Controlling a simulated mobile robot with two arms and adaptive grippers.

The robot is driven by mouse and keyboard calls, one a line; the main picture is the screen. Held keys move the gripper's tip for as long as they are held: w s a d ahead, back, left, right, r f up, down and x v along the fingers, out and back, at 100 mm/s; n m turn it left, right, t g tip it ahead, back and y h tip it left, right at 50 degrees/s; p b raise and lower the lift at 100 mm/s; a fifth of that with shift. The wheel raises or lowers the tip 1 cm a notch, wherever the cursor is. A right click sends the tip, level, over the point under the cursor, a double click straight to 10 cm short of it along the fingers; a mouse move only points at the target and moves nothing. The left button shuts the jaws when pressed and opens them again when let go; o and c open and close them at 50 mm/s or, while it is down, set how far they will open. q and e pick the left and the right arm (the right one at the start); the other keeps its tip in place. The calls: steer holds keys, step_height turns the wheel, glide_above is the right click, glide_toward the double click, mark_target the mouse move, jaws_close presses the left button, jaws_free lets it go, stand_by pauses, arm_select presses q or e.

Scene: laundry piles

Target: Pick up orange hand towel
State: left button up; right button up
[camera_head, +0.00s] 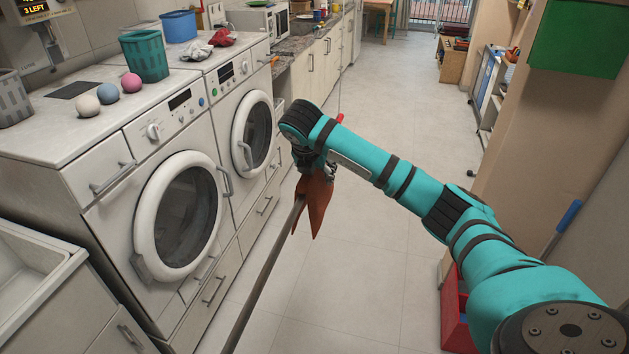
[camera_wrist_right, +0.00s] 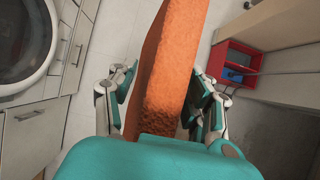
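The orange hand towel (camera_head: 314,197) hangs in the air below my right gripper (camera_head: 312,165), in front of the washing machines. In the right wrist view the orange towel (camera_wrist_right: 168,75) runs between the two fingers of my right gripper (camera_wrist_right: 163,88), which is closed around it. The towel's held part is partly hidden by the gripper body. My left gripper is in neither view.
Two white front-loading machines (camera_head: 120,190) stand at the left, with a teal basket (camera_head: 145,56), a blue bin (camera_head: 179,26) and several balls on top. A thin pole (camera_head: 262,285) slants up toward the towel. A red crate (camera_head: 455,318) sits at right. The aisle floor (camera_head: 400,110) is clear.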

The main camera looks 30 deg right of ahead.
steer(key=c, duration=0.9)
